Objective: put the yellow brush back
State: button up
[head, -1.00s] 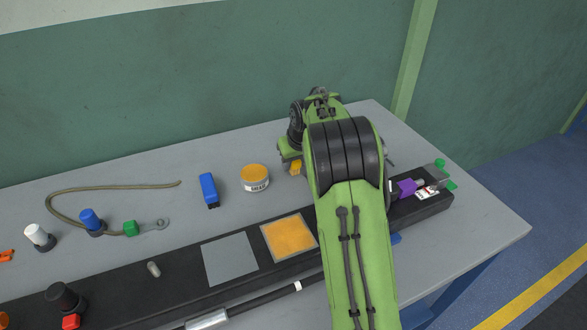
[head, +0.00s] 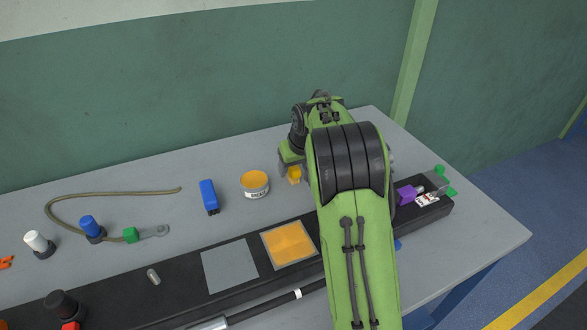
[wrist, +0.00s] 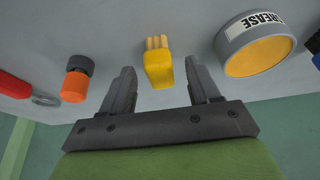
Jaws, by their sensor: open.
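The yellow brush (wrist: 158,68) lies on the grey table, its bristles toward the top of the wrist view. In the head view only a small part of the brush (head: 294,175) shows beside my arm's end. My gripper (wrist: 159,82) is open and empty, with one finger on each side of the brush and visible gaps between. I cannot tell from the wrist view how far above the table the fingers are. On the black rail are an orange-yellow square (head: 289,242) and a plain grey square (head: 229,265).
A grease tin (wrist: 257,45) stands close to the right finger, and an orange-and-grey piece (wrist: 76,80) is left of the left finger. A blue brush (head: 208,196) lies beyond the tin (head: 255,184). A purple piece (head: 406,193) is on the rail's right end.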

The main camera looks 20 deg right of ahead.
jog(key=p+v, duration=0.2)
jog(key=v, duration=0.8)
jog(key=s+a+r, duration=0.3)
jog(key=s+a, duration=0.1)
jog(key=s, duration=0.3)
jog(key=s+a+r, duration=0.3)
jog(key=s, duration=0.4)
jog(key=s+a+f, duration=0.2)
jog(key=s, duration=0.6)
jog(key=s+a+f+t, duration=0.1)
jog(key=s+a+f, duration=0.1)
jog(key=s, duration=0.7)
jog(key=shift+f, duration=0.1)
